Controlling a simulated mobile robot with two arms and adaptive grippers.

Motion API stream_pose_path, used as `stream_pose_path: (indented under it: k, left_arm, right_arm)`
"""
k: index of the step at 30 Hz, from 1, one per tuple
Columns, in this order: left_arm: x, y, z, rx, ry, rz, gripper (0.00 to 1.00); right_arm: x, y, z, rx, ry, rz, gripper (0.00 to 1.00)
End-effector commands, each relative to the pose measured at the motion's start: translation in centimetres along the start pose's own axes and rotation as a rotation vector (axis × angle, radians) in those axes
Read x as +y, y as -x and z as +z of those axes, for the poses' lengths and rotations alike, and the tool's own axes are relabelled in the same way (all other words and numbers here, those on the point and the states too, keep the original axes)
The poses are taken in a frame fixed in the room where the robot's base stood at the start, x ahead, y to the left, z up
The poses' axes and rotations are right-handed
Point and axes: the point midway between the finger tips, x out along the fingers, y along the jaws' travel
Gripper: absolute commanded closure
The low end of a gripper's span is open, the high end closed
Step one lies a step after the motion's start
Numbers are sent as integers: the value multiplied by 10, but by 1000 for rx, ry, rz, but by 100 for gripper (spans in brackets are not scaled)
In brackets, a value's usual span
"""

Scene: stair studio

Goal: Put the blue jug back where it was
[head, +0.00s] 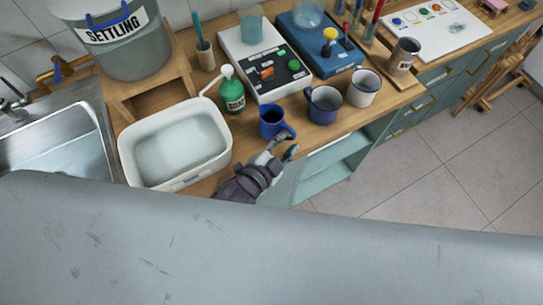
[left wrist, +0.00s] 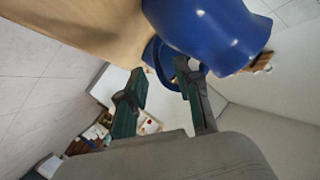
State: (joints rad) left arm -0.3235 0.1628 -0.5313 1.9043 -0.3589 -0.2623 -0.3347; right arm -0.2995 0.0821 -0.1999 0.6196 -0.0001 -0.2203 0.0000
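The blue jug (head: 270,122) stands upright on the wooden counter near its front edge, between the white basin and a dark blue mug. Its handle points to the front right. My left gripper (head: 288,150) is at the handle, in front of the jug. In the left wrist view the blue jug (left wrist: 215,30) is close. The two fingers of my left gripper (left wrist: 162,78) are apart, with the handle near and partly between their tips. I cannot tell whether they touch it. My right gripper is not in view.
A white basin (head: 141,139) stands left of the jug, beside the sink (head: 50,140). A green soap bottle (head: 232,95) is behind it. A dark blue mug (head: 323,107) and a pale mug (head: 363,90) stand to the right. An open shelf (head: 325,168) lies below the counter.

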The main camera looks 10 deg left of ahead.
Motion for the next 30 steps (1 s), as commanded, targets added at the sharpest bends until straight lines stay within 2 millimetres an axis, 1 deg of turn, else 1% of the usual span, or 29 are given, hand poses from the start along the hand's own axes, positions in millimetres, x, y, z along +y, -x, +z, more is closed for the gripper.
stream_pose_path:
  k: [1,6,9,12,15,18,30]
  left_arm:
    - [2,12,2,-1,0,2,66]
    - [3,50,3,-3,-1,3,66]
    - [2,68,2,-2,-1,2,66]
    - [1,82,2,-1,0,1,66]
    - [1,90,1,-1,0,1,66]
    - [0,94,1,-1,-1,1,66]
    - [0,94,0,-1,-1,0,66]
  right_arm:
    - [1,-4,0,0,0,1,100]
    - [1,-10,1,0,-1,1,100]
    - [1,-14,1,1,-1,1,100]
    - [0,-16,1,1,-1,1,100]
    - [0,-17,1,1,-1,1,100]
    - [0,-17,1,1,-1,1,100]
    - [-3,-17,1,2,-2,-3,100]
